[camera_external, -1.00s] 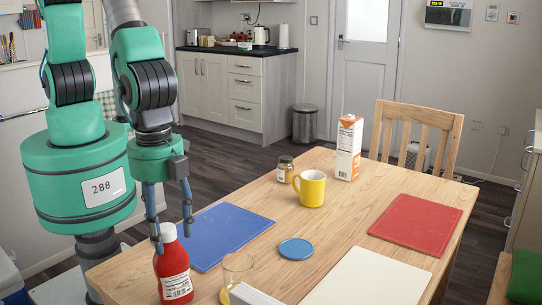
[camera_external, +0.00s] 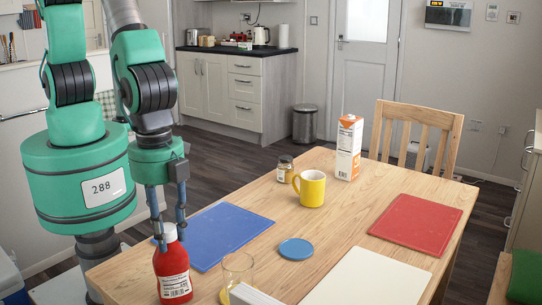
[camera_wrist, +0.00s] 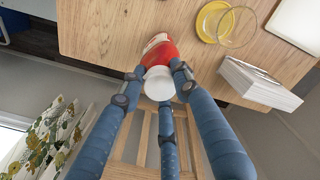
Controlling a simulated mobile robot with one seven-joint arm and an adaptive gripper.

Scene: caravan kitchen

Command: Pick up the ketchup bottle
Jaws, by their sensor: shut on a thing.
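The red ketchup bottle (camera_external: 173,273) with a white cap stands upright at the near left edge of the table (camera_external: 210,286). My gripper (camera_external: 170,238) points down over it, and its blue fingers are closed around the bottle's top. In the wrist view the bottle (camera_wrist: 163,46) shows with its white cap (camera_wrist: 159,84) between the fingers of my gripper (camera_wrist: 158,88). I cannot tell any gap between the bottle's base and the table.
A glass (camera_external: 238,268) on a yellow coaster (camera_wrist: 213,24) stands right of the bottle, beside a white block-like thing (camera_wrist: 262,85). A blue mat (camera_external: 226,233) lies behind. A yellow mug (camera_external: 312,188), jar (camera_external: 285,169) and carton (camera_external: 348,148) stand farther back.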

